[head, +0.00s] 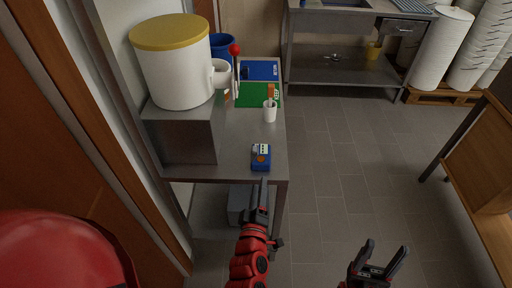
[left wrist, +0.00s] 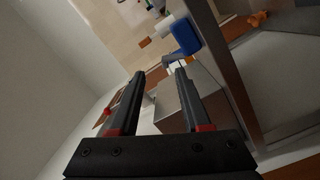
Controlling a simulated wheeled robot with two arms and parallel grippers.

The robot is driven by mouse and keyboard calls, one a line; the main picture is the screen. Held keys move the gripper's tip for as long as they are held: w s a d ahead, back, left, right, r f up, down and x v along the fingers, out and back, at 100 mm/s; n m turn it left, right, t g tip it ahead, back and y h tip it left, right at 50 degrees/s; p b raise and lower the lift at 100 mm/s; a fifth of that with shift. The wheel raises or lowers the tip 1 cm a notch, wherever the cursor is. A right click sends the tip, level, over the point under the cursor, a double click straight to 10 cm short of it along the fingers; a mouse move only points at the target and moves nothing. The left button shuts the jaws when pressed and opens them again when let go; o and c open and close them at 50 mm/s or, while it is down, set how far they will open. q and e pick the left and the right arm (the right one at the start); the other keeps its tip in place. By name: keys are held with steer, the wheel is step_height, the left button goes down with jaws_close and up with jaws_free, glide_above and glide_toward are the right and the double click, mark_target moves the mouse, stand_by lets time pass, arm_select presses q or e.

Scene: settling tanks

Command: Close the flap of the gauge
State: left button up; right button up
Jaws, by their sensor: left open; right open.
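The gauge appears to be the small blue box (head: 261,163) near the front edge of the grey table, with an orange spot on its face. A pale piece (head: 261,149) stands at its top; I cannot tell its exact angle. My left gripper (head: 263,188) is just in front of the table's near edge, below the box in the picture and apart from it. The left wrist view shows its jaws (left wrist: 161,80) open with nothing held between them. A blue object (left wrist: 185,37) lies beyond them; I cannot tell which it is. My right gripper (head: 387,251) is open and empty over the floor.
A wooden piece (head: 470,185) is at right. Floor between is clear.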

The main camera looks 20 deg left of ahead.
arm_select(q)
steer(key=a+n+y, duration=0.1)
steer(key=a, duration=0.1)
steer(key=b, duration=0.5)
glide_toward(253, 147)
steer(key=w+f, duration=0.1)
steer(key=w, duration=0.2)
steer(key=shift+n+y, duration=0.3)
steer(key=b+x, duration=0.1)
steer(key=x, duration=0.2)
steer(key=b+x, duration=0.1)
steer(key=x, duration=0.2)
steer(key=b+x, duration=0.1)
steer(key=x, duration=0.3)
steer(key=shift+s+a, duration=0.1)
steer(key=shift+a, duration=0.15)
steer(key=shift+c, duration=0.3)
jaws_close()
